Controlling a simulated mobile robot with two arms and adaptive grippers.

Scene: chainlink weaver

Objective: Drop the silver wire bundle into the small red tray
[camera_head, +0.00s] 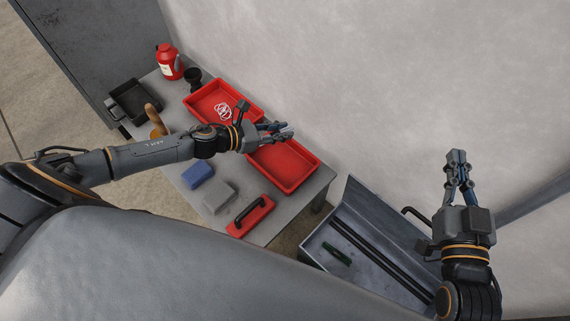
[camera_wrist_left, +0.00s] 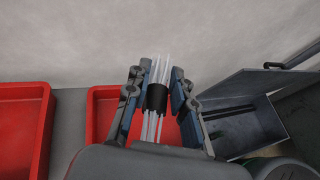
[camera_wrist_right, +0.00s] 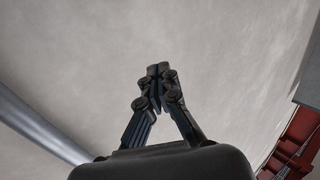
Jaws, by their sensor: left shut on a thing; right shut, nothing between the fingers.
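The silver wire bundle (camera_wrist_left: 158,100), thin pale strands with a black band round the middle, is held between the fingers of my left gripper (camera_wrist_left: 155,98). In the head view my left gripper (camera_head: 282,130) is above the near-right red tray (camera_head: 306,178), over its back left part. That tray looks empty where it shows; it also appears behind the gripper in the left wrist view (camera_wrist_left: 102,112). A second, larger-looking red tray (camera_head: 195,100) beside it holds a white coil of wire (camera_head: 223,111). My right gripper (camera_head: 456,160) is shut and empty, away from the table to the right.
On the table (camera_head: 182,182) are a blue block (camera_head: 197,174), a grey block (camera_head: 219,196), a red-based tool with a black handle (camera_head: 250,214), a red flask (camera_head: 168,62) and a black tray (camera_head: 135,102). An open grey metal box (camera_head: 345,225) stands right of the table.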

